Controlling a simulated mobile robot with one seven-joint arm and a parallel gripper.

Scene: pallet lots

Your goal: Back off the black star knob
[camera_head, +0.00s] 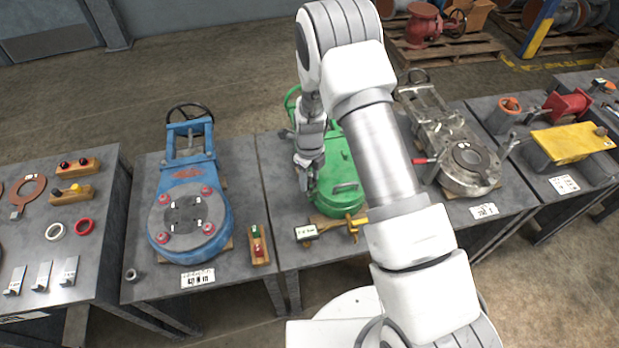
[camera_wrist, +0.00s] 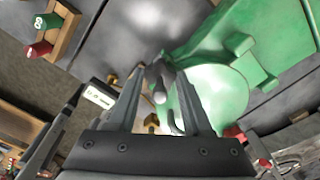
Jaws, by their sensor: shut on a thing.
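The green valve (camera_head: 338,168) stands on the middle table, partly hidden behind my arm. It also fills the upper right of the wrist view (camera_wrist: 222,95). My gripper (camera_head: 304,184) points down at the left side of the valve. In the wrist view, my gripper (camera_wrist: 162,90) has its two fingers on either side of a dark knob (camera_wrist: 156,74), which I take for the black star knob, and is shut on it. The knob's shape is mostly hidden by the fingers. In the head view the knob cannot be made out.
A wooden block with red and green knobs (camera_head: 258,244) lies left of the green valve. A white label tag (camera_head: 306,232) stands in front of it. A blue valve (camera_head: 186,178) is on the left table, a bare-metal valve (camera_head: 460,180) on the right.

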